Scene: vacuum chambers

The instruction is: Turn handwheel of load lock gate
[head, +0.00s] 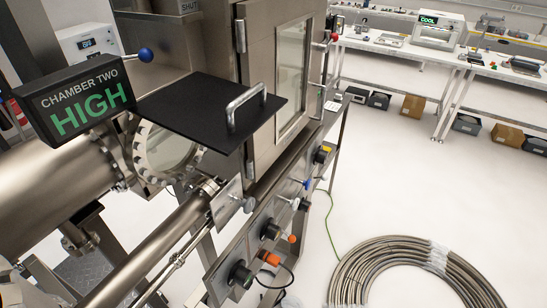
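I cannot make out a handwheel for certain in the head view. A round bolted flange with a glass port (168,150) sits at the left, partly covered by a black flat plate with a silver bar handle (247,106). A steel chamber with a windowed door (290,70) stands behind the plate. A lever with a blue ball knob (145,55) sticks out above the sign. Neither of my grippers is in view.
A black sign reading "CHAMBER TWO HIGH" (75,103) hangs at left. A long steel tube (150,252) runs up from the bottom. A panel with knobs (268,230) lies below the chamber. A coiled hose (405,275) rests on open floor. Benches (400,50) stand behind.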

